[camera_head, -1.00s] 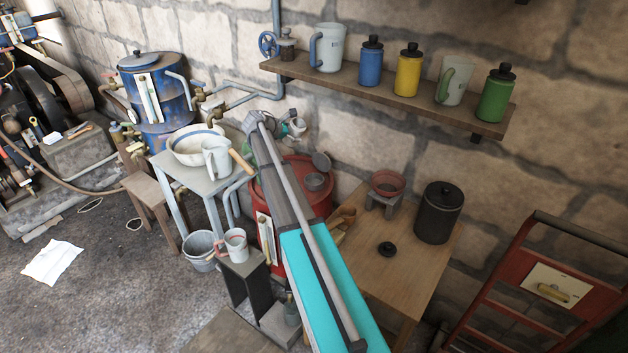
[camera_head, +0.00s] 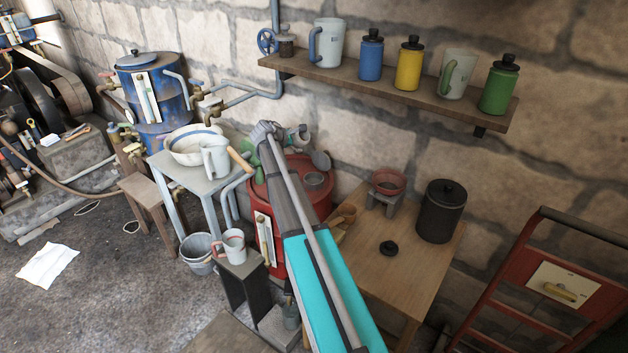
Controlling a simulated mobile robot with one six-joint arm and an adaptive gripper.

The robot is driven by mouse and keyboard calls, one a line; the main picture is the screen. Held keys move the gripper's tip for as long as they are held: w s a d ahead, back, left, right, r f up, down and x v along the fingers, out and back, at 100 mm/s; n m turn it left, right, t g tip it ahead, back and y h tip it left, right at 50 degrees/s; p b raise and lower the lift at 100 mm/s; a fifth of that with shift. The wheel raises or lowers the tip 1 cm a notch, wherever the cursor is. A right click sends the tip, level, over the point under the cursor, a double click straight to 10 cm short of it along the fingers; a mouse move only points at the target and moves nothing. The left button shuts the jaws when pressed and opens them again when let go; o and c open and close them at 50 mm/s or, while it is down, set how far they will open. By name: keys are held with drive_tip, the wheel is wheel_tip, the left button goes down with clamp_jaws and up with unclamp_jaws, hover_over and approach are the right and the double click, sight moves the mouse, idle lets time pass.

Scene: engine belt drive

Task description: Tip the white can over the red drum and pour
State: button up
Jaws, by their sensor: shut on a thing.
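The red drum (camera_head: 283,249) stands behind my arm, left of the wooden table. On its top are a grey round opening or funnel (camera_head: 313,179) and a grey disc-shaped piece (camera_head: 321,159). My gripper (camera_head: 291,139) is at the far end of my arm, above the back of the drum's top. It is shut on a small whitish thing, seemingly the white can (camera_head: 303,131), mostly hidden by the wrist. I cannot tell the can's exact tilt or see any stream.
A pale table (camera_head: 190,181) left of the drum holds a basin (camera_head: 187,153) and a white jug (camera_head: 214,160). The wooden table (camera_head: 420,285) at right holds a dark canister (camera_head: 440,211). A shelf (camera_head: 400,93) of mugs and bottles hangs on the wall behind.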

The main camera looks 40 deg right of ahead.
drive_tip(key=shift+w+f+m+t+b, duration=0.1)
drive_tip(key=shift+f+m+t+b, duration=0.35)
drive_tip(key=shift+f+m+t, duration=0.05)
idle(0.8)
drive_tip(key=shift+f+m+t+y+b, duration=0.4)
drive_tip(key=shift+f+m+t+b, duration=0.15)
drive_tip(key=shift+f+b, duration=0.7)
drive_tip(key=shift+m+t, duration=0.45)
drive_tip(key=shift+t, duration=0.1)
wheel_tip(320, 180, down, 6)
drive_tip(key=b, duration=0.7)
drive_tip(key=shift+f, duration=0.2)
drive_tip(key=shift+r, duration=0.15)
drive_tip(key=shift+s+d+r+m+t, duration=0.2)
drive_tip(key=shift+s+r+m+t, duration=0.2)
drive_tip(key=shift+s+m+t, duration=0.15)
drive_tip(key=shift+s+f+m+t+b, duration=0.15)
drive_tip(key=shift+f+m+t+b, duration=0.2)
drive_tip(key=shift+t+b, duration=0.35)
idle(1.2)
drive_tip(key=shift+s+d+r+m+t, duration=0.1)
drive_tip(key=shift+s+r+m+t, duration=0.05)
drive_tip(key=shift+r+m+t, duration=0.2)
idle(0.8)
